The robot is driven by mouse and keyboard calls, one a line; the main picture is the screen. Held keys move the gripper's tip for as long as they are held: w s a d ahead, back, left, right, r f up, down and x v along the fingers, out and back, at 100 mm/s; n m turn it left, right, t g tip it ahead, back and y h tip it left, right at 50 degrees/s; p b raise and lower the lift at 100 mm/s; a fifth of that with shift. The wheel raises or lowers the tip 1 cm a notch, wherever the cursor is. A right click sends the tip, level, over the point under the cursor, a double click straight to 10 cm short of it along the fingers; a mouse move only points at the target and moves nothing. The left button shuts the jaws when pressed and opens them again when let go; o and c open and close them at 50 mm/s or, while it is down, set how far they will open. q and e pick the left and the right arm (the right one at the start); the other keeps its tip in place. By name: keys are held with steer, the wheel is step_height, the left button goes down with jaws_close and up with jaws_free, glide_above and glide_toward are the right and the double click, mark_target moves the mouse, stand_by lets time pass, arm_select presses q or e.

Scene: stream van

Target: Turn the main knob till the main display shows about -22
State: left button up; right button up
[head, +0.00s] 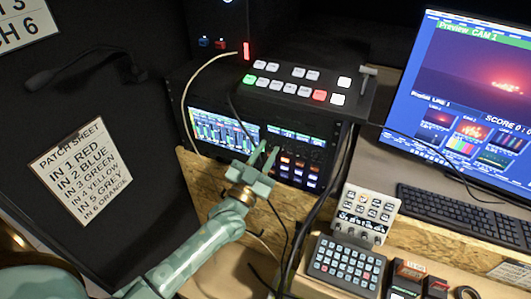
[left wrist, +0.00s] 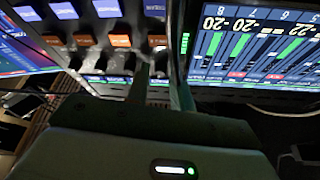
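The mixer (head: 262,172) stands in the rack, with a wide meter screen (head: 222,132) at left and a smaller screen (head: 297,138) at right. My left gripper (head: 265,152) is in front of its panel, between the two screens, with fingers apart. In the left wrist view its fingers (left wrist: 160,88) point at the panel, beside a row of dark knobs (left wrist: 112,62). The knob between the fingertips is too dark to tell whether they touch it. The meter screen (left wrist: 255,45) there carries numbers such as -20 and -22; which is the main one I cannot tell. My right gripper is out of view.
A switcher (head: 300,85) with lit buttons sits on top of the rack. Black and pale cables (head: 183,100) hang around the panel. A wooden ledge (head: 215,190) runs below. A white control box (head: 366,212), a keypad (head: 345,262) and a keyboard (head: 465,215) stand at right.

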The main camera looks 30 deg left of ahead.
arm_select(q)
jaws_close()
steer(key=shift+n+y+p, duration=0.3)
steer(key=shift+n+y, duration=0.1)
steer(key=shift+n, duration=0.3)
steer(key=n+y, duration=0.1)
steer(key=n, duration=0.1)
steer(key=n+y+p, duration=0.1)
steer(key=n, duration=0.1)
steer(key=n+y+p, duration=0.1)
steer(key=shift+d+r+n, duration=0.1)
steer(key=shift+d+n, duration=0.15)
steer(key=shift+n, duration=0.15)
steer(key=n+g+y+p, duration=0.1)
steer(key=n+y, duration=0.1)
steer(key=n, duration=0.1)
steer(key=n+y+p, duration=0.1)
steer(key=n+p, duration=0.1)
steer(key=n, duration=0.2)
steer(key=shift+d+n+g+y, duration=0.15)
steer(key=shift+n+g+y, duration=0.15)
steer(key=shift+g+y, duration=0.1)
jaws_free()
